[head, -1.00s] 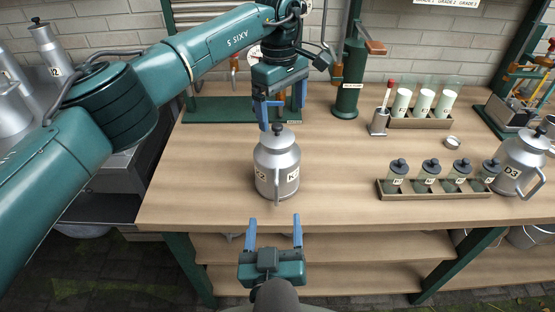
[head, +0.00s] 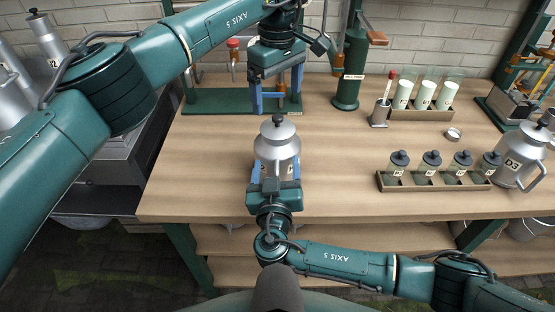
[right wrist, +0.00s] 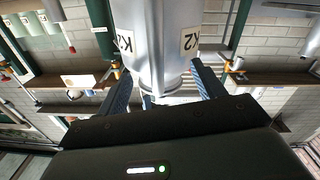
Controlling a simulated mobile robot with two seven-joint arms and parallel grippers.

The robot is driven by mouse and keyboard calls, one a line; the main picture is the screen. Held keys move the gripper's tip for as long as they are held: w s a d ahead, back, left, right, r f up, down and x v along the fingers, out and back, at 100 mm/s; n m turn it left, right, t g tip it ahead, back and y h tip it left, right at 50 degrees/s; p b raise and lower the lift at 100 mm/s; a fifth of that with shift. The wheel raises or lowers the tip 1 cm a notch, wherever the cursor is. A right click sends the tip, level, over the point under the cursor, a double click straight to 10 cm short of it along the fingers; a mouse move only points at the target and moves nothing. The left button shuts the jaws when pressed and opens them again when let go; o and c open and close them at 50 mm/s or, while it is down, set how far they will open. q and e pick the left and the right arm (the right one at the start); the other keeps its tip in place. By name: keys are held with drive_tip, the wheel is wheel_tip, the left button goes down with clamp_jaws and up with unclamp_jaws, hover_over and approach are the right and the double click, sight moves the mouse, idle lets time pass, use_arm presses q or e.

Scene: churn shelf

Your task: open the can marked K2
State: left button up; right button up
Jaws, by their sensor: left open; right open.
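The K2 can (head: 277,146) is a silver metal churn standing upright near the front of the wooden table, with its lid (head: 278,131) and dark knob on top. Its K2 labels show in the right wrist view, where the can (right wrist: 165,40) fills the top middle. My right gripper (head: 276,168) is at the can's front, its blue fingers open on either side of the lower body; contact cannot be told. They also flank it in the right wrist view (right wrist: 162,80). My left gripper (head: 277,106) is open and empty, pointing down above and behind the lid knob.
A rack of dark-lidded jars (head: 432,181) and the D3 can (head: 520,155) stand at the right. Behind are a rack of white-filled tubes (head: 424,96), a small round lid (head: 453,134) and a green post (head: 349,85). The table left of the K2 can is clear.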

drive_tip(key=shift+w, duration=0.15)
clamp_jaws()
idle(0.8)
